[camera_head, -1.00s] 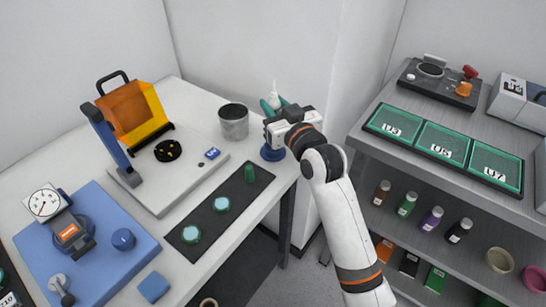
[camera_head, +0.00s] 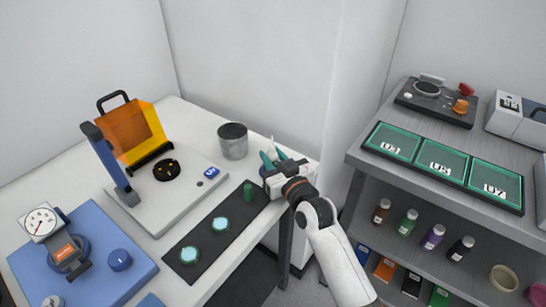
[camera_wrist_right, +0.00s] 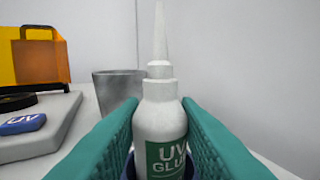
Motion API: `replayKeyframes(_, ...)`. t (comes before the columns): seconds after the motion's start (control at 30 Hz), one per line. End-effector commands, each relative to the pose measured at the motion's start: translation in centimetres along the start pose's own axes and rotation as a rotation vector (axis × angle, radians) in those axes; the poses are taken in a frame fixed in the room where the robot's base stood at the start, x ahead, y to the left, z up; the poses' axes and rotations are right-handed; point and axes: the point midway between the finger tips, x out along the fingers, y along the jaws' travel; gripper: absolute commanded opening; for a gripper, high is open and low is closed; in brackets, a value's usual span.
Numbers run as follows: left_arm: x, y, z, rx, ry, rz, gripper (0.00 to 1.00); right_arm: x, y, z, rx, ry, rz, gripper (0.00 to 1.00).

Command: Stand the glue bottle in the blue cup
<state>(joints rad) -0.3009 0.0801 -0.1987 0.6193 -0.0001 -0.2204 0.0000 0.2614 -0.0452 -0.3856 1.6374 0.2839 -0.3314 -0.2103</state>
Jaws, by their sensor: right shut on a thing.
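The white glue bottle (camera_wrist_right: 160,118) with a pointed nozzle and green UV GLUE label stands upright between the teal fingers of my right gripper (camera_wrist_right: 160,140), which is shut on it. In the head view my right gripper (camera_head: 273,160) is low at the right end of the white table, and the bottle's nozzle (camera_head: 271,146) shows between its fingers. Dark blue edges of the blue cup (camera_wrist_right: 129,168) show on both sides of the bottle's lower part. The bottle's base is hidden, so I cannot tell whether it rests on the cup's floor. My left gripper is not in view.
A grey metal bucket (camera_head: 233,146) stands left of the gripper. A black mat (camera_head: 205,232) with a green piece (camera_head: 248,191) and two teal discs lies in front. The instrument with the orange shield (camera_head: 130,130) is farther left. A grey shelf (camera_head: 355,155) stands right.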

Motion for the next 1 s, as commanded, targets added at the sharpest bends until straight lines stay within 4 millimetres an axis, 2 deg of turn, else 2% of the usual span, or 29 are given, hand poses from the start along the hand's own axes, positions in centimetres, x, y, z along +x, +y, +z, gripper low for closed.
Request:
replayKeyframes(0.07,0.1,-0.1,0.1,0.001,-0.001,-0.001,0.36,0.0,0.0,-0.2,0.000,0.000,0.000,0.07)
replayKeyframes(0.1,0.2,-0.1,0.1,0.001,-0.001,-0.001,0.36,0.0,0.0,-0.3,-0.001,0.000,0.000,0.31)
replayKeyframes(0.23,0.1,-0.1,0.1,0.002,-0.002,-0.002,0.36,0.0,0.0,-0.2,0.000,0.000,0.000,0.51)
replayKeyframes(0.57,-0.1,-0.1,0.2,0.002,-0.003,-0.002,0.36,0.0,0.0,0.2,0.000,-0.001,0.000,0.51)
replayKeyframes(0.63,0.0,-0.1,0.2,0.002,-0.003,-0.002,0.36,-0.7,0.0,0.0,0.000,0.000,-0.001,0.51)
replayKeyframes(0.77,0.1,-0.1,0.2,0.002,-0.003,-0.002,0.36,-2.9,0.0,-0.1,-0.001,0.002,0.000,0.51)
replayKeyframes(1.0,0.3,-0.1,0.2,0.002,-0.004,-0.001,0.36,-8.2,0.0,-0.1,-0.002,0.002,0.000,0.51)
